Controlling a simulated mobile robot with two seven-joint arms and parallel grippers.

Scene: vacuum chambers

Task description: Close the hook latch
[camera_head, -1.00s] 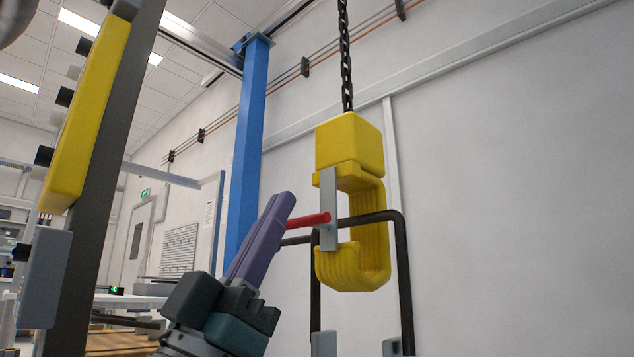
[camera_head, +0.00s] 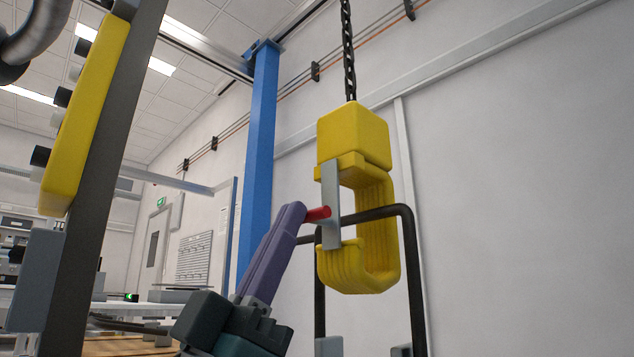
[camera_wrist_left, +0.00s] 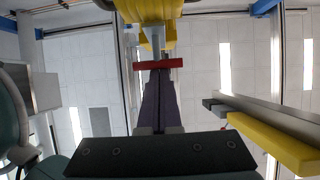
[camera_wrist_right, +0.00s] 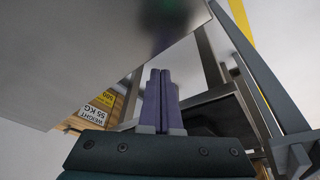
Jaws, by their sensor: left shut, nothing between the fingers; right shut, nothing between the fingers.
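A yellow crane hook (camera_head: 378,225) hangs from a dark chain in the head view. Its grey latch (camera_head: 331,205) stands nearly upright across the hook's open side, its lower end beside the hook tip; I cannot tell if they touch. A red handle (camera_head: 318,214) sticks out left from the latch. My left gripper (camera_head: 293,210) is shut and empty, its purple fingertips at the red handle's outer end, seemingly touching it. The left wrist view shows the red handle (camera_wrist_left: 158,65) across the fingertips. My right gripper (camera_wrist_right: 160,74) is shut and empty, seen only in the right wrist view.
A black bar frame (camera_head: 411,270) passes through the hook. A dark post with a yellow control box (camera_head: 85,120) stands close at left. A blue column (camera_head: 258,150) rises behind. In the right wrist view, a large grey panel (camera_wrist_right: 80,50) is close to my right gripper.

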